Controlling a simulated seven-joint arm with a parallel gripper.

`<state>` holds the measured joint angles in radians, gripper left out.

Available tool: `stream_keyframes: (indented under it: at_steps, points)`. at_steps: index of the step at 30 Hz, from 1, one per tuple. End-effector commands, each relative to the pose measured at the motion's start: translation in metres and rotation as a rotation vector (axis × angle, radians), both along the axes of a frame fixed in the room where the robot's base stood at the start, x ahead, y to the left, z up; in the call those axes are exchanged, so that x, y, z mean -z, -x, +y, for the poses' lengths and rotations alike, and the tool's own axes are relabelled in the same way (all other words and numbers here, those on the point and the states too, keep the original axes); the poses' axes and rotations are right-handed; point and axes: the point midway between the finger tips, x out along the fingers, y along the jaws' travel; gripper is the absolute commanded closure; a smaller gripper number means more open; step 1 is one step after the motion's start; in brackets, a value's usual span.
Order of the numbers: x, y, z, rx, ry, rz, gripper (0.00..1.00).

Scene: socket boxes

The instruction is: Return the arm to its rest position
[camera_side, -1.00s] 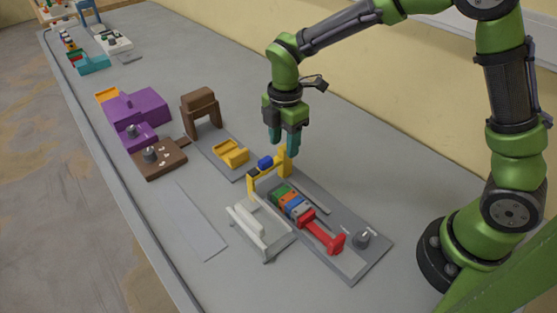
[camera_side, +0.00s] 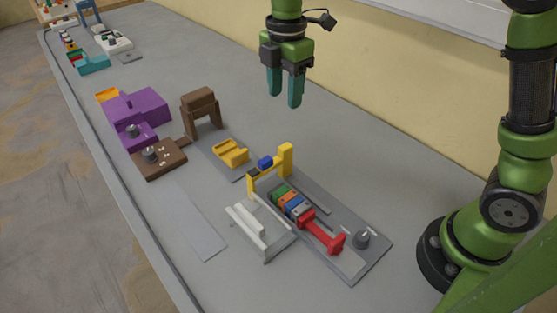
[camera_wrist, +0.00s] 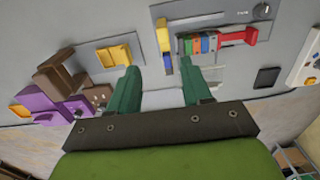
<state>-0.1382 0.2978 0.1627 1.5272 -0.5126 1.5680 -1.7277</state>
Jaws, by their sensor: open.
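My gripper (camera_side: 285,88) hangs with its two teal fingers pointing down, high above the table (camera_side: 350,185) and apart from everything on it. It is open, with nothing between the fingers; the wrist view also shows the gripper (camera_wrist: 163,90) with a wide empty gap. My green and black arm rises out of the top of the side view, so its upper part is hidden there.
Below stand a yellow arch (camera_side: 284,163) with a blue block (camera_side: 265,162), a row of coloured blocks (camera_side: 291,201), a red slider (camera_side: 322,231), a white holder (camera_side: 262,232), a yellow tray (camera_side: 231,152), a brown stand (camera_side: 201,115) and a purple box (camera_side: 140,107). Space around my gripper is clear.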

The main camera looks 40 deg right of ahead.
Motion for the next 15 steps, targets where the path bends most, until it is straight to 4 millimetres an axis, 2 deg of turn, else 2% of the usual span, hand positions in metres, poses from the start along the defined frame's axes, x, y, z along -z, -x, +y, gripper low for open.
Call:
stream_keyframes:
  at_steps: [5, 8, 11, 15]
  points:
    - [0.0, -0.003, 0.0, 0.087, -0.002, -0.014, 0.51]
    - [0.013, 0.001, 0.001, 0.257, -0.016, -0.014, 0.51]
    - [0.014, 0.018, -0.005, 0.517, -0.054, -0.044, 0.51]
    - [0.004, 0.052, -0.023, 0.939, -0.157, -0.106, 0.51]
